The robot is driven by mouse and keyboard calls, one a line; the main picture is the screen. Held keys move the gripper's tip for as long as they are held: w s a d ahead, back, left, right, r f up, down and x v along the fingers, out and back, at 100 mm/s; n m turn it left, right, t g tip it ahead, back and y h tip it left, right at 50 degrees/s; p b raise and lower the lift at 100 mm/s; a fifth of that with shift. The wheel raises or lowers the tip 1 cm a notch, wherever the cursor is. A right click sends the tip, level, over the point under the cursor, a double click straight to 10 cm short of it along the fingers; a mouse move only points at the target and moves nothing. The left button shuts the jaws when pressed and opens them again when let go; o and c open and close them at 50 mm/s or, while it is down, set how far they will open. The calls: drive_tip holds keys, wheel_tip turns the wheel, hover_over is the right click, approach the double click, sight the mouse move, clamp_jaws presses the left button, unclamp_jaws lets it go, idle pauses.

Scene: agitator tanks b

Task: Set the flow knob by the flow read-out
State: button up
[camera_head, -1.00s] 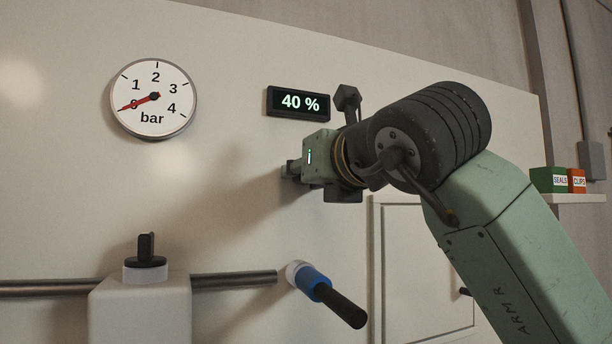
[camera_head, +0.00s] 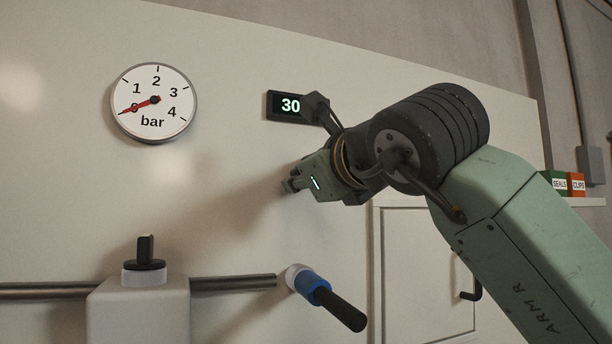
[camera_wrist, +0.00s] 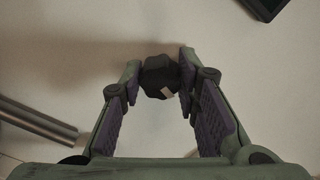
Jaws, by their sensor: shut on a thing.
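The flow read-out (camera_head: 287,106) is a small dark display on the pale wall panel. It shows "30" in the head view, and my wrist camera covers its right end. My gripper (camera_head: 290,186) is against the panel below the read-out. In the wrist view my gripper (camera_wrist: 159,78) has its two fingers on either side of the dark flow knob (camera_wrist: 160,76), shut on it. The knob has a small pale mark on its lower right. In the head view the knob is hidden by my gripper.
A round gauge (camera_head: 154,103) marked bar hangs at the left, its red needle near 0. Below are a pipe (camera_head: 232,282), a black-topped valve (camera_head: 145,262) and a blue and black handle (camera_head: 325,297). A shelf with boxes (camera_head: 561,184) is at the right. Panel around the knob is clear.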

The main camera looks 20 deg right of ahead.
idle(0.4)
drive_tip(key=o, duration=1.2)
drive_tip(key=s, duration=1.2)
drive_tip(key=shift+d, duration=0.2)
